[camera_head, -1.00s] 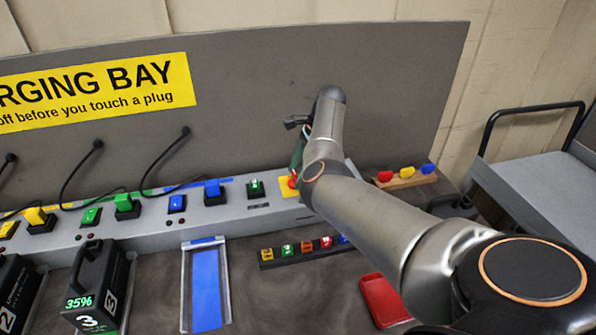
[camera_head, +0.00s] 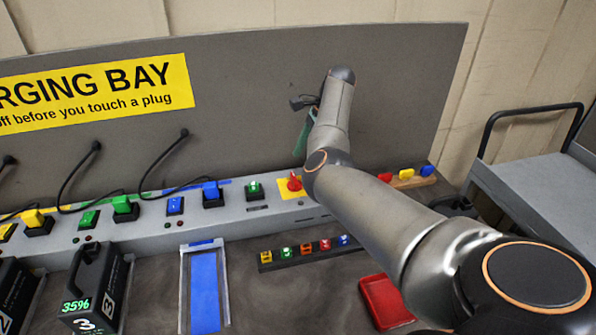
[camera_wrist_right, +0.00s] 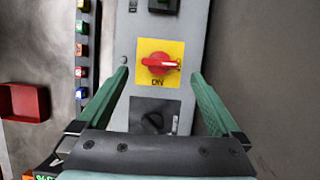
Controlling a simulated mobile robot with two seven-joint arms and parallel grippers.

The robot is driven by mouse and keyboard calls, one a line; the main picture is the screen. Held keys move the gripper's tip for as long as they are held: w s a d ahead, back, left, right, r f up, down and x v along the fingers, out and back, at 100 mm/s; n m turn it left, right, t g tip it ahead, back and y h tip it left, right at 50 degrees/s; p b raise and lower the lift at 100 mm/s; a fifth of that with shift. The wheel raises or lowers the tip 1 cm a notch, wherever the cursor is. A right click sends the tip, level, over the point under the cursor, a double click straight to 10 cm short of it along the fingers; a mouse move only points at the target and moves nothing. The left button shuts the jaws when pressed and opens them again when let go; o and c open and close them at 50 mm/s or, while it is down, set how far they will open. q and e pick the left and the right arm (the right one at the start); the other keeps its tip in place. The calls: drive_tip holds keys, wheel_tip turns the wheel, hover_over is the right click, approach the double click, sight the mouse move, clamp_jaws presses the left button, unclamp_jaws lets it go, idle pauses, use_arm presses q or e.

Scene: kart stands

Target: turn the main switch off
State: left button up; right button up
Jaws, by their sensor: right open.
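The main switch is a red rotary handle (camera_head: 294,182) on a yellow plate (camera_head: 287,192), set on the grey rail. In the right wrist view the red handle (camera_wrist_right: 157,63) lies crosswise, its white-marked end to the right, with a label that looks like "ON" below it on the plate. My right gripper (camera_head: 303,130) is open and empty, above the rail in the head view. In the wrist view its green fingers (camera_wrist_right: 158,76) are spread on either side of the plate, and no contact with the handle shows. My left gripper is not in view.
Coloured plugs with black cables (camera_head: 123,205) line the rail to the left. A block of small coloured pieces (camera_head: 307,249), a red tray (camera_head: 384,302) and a blue-floored tray (camera_head: 205,290) lie in front. The grey back panel (camera_head: 250,90) stands behind; a cart (camera_head: 530,175) is right.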

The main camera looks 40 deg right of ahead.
drive_tip(key=v, duration=0.7)
drive_tip(key=shift+p, duration=0.35)
drive_tip(key=shift+s, duration=0.1)
